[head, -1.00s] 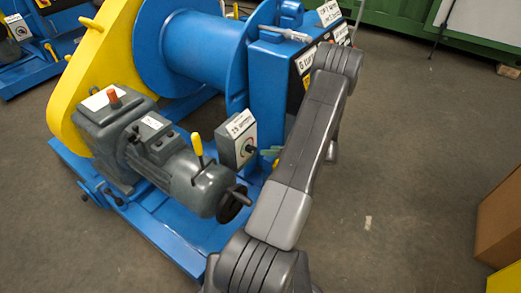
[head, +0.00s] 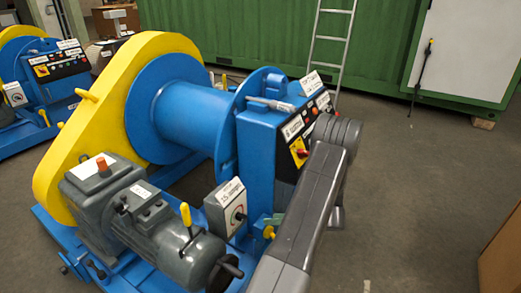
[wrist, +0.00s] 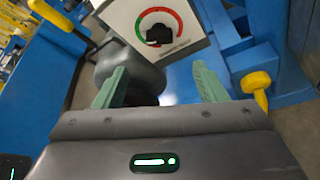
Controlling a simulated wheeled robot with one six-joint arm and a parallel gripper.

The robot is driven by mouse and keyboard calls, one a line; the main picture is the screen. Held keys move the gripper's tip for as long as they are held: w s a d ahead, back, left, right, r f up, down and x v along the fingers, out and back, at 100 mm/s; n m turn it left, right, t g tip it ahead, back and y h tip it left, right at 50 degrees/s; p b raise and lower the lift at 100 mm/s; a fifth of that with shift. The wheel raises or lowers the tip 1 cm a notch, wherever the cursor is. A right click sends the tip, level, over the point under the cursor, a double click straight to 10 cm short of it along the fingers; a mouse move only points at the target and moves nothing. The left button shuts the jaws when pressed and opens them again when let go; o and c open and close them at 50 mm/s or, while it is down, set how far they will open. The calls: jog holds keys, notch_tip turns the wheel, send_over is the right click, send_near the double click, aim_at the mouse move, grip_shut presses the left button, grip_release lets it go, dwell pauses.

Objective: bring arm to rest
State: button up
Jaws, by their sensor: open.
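My gripper (wrist: 160,88) shows in the wrist view with its two green fingers spread wide apart and nothing between them. Beyond the fingers is a white-faced box with a dial (wrist: 158,25), marked with a red and green arc and a black knob. In the head view a green fingertip of my gripper (head: 274,220) shows just right of the same dial box (head: 226,208). My grey arm rises from the bottom of the head view, beside the blue control cabinet (head: 262,160), and hides most of the gripper.
The blue winch drum (head: 175,110) and yellow chain guard (head: 95,120) stand at left, with a grey motor (head: 165,225) in front. A yellow knob (wrist: 257,90) is close to the right finger. A ladder (head: 331,45) leans on a green container (head: 250,40).

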aim_at(245, 218)
jog(key=b+x, duration=0.1)
jog(key=x, duration=1.1)
jog(key=shift+w+a+f, duration=0.1)
jog(key=shift+w+a, duration=0.05)
jog(key=shift+a, duration=0.15)
